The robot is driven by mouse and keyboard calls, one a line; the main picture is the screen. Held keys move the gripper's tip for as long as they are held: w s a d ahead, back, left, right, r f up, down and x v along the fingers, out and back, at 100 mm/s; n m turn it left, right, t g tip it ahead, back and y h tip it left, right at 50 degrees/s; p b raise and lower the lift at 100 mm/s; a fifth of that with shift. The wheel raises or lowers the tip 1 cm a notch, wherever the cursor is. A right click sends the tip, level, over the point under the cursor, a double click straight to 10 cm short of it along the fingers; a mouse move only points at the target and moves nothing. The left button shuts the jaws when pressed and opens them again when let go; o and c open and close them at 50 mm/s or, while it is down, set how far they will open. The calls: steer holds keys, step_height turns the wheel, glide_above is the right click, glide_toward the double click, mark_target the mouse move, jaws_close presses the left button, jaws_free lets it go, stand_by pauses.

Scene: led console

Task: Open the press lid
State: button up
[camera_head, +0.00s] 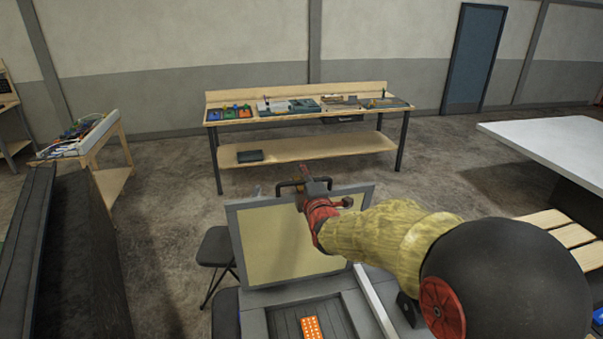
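The press lid (282,240) is a grey-framed panel with a pale yellow-green face. It stands raised, close to upright, at the back of the grey press base (280,302). A dark handle (289,184) shows at the lid's top edge. My gripper (306,190) is at this top edge, beside or over the right part of the handle. My arm and wrist hide the lid's right side. The fingers are too small and too covered to tell whether they grip the handle. An orange plate with white dots (311,327) lies in the base, cut off by the picture's lower edge.
A long wooden workbench (300,115) with tools stands behind the press. A white table (560,150) is at the right, and a dark panel (65,260) is close at the left. Bare floor lies between.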

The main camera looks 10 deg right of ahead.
steer(key=shift+w, duration=0.3)
steer(key=shift+c, duration=0.2)
jaws_close()
stand_by(0.6)
